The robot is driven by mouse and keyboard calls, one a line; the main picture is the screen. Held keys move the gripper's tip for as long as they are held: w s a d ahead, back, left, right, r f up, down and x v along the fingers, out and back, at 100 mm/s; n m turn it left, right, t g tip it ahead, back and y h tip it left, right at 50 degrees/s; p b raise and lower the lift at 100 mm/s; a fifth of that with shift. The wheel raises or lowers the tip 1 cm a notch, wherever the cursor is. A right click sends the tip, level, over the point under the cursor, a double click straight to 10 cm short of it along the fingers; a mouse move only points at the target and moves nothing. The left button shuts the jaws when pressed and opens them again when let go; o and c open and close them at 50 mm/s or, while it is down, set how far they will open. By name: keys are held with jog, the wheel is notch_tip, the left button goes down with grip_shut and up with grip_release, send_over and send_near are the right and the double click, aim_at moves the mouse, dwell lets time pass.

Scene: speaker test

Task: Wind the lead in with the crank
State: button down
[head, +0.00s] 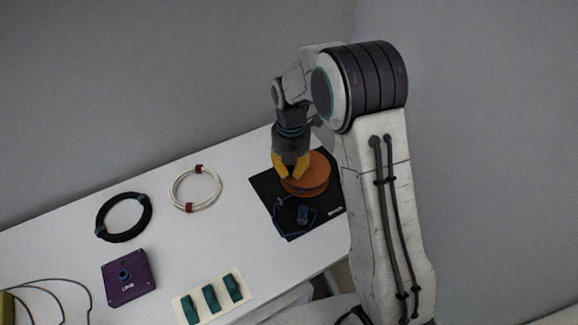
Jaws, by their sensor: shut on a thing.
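An orange reel (318,172) stands on a black mat (268,188) at the right part of the white table. A blue lead (283,217) lies loosely on the mat in front of the reel, with a small dark blue piece (303,213) by it. My gripper (291,177) points down at the reel's left side, its yellow fingers closed over the spot. The crank is not clearly visible; the fingers hide what they hold, most likely the crank's handle.
A black cable coil (124,198) and a white cable coil (173,190) lie left of the mat. A purple box (128,292) and a cream strip with several green pieces (211,298) are nearer the front. Thin dark cables (72,281) lie at far left. Walls stand behind.

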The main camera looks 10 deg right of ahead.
aim_at(301, 180)
jog(key=n, duration=0.1)
jog(key=s+n, duration=0.1)
jog(key=n, duration=0.1)
jog(key=d+n, duration=0.1)
jog(key=shift+s+f+n, duration=0.1)
jog(key=shift+s+n, duration=0.2)
jog(key=shift+s, duration=0.05)
jog(key=shift+s+d+n+b, duration=0.2)
jog(key=shift+d+n+b, duration=0.05)
jog(key=shift+n, duration=0.6)
jog(key=shift+s+d+n+b, duration=0.2)
jog(key=shift+d+n, duration=0.05)
jog(key=shift+n, duration=0.6)
jog(key=c, duration=1.2)
grip_release()
jog(key=shift+r, duration=0.2)
notch_tip(301, 180, up, 12)
jog(key=shift+f, duration=0.15)
